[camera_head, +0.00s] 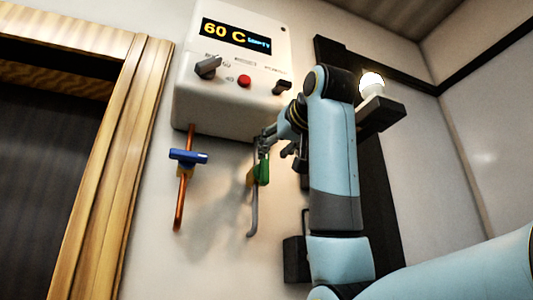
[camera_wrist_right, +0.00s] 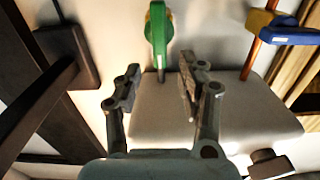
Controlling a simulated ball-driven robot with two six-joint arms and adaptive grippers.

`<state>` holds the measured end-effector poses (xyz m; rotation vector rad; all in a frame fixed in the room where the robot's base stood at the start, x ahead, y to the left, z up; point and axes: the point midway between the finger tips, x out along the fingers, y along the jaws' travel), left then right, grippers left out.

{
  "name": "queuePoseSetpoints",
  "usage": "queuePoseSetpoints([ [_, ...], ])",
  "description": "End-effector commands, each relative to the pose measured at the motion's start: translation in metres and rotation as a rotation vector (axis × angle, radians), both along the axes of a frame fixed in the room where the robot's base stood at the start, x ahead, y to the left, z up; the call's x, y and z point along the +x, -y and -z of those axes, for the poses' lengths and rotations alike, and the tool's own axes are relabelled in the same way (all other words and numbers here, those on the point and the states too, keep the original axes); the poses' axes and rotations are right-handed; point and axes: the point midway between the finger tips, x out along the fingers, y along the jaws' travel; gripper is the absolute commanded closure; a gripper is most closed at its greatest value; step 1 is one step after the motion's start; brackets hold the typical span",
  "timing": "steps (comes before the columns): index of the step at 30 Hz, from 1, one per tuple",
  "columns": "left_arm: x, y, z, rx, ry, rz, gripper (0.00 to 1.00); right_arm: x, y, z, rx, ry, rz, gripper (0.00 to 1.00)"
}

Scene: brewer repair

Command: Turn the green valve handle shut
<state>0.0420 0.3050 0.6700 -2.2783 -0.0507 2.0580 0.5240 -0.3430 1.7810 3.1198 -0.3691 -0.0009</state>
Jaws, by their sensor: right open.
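The green valve handle (camera_head: 263,171) is on the grey pipe (camera_head: 253,215) under the white brewer box, and it runs roughly along the pipe. In the right wrist view the green handle (camera_wrist_right: 158,32) stands lengthwise at the top, its lower tip pointing toward the gap between my fingers. My right gripper (camera_head: 274,148) is beside the upper part of the handle, just below the box. In the wrist view my right gripper (camera_wrist_right: 160,82) is open, with nothing between its fingers. The fingers partly hide the valve in the head view. My left gripper is not in view.
The white brewer box (camera_head: 210,108) with a "60 C" display hangs above. A blue valve handle (camera_head: 188,157) sits crosswise on a copper pipe (camera_head: 180,205) to the left. A dark rack with a shelf (camera_head: 382,118) and lit bulb (camera_head: 371,83) is at the right.

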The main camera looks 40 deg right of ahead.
Motion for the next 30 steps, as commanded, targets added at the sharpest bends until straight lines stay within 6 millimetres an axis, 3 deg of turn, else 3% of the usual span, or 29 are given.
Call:
queuePoseSetpoints([
  [3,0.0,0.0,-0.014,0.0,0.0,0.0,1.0,0.023,0.006,-0.003,0.0,-0.005,0.002,0.6],
  [9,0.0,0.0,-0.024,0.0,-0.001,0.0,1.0,0.048,0.012,-0.002,-0.001,-0.002,0.001,0.6],
  [20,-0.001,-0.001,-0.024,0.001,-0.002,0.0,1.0,0.054,0.013,0.0,0.0,0.0,0.0,0.6],
  [30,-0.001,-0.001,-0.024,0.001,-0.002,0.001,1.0,0.054,0.013,0.0,0.0,0.0,0.0,1.0],
])
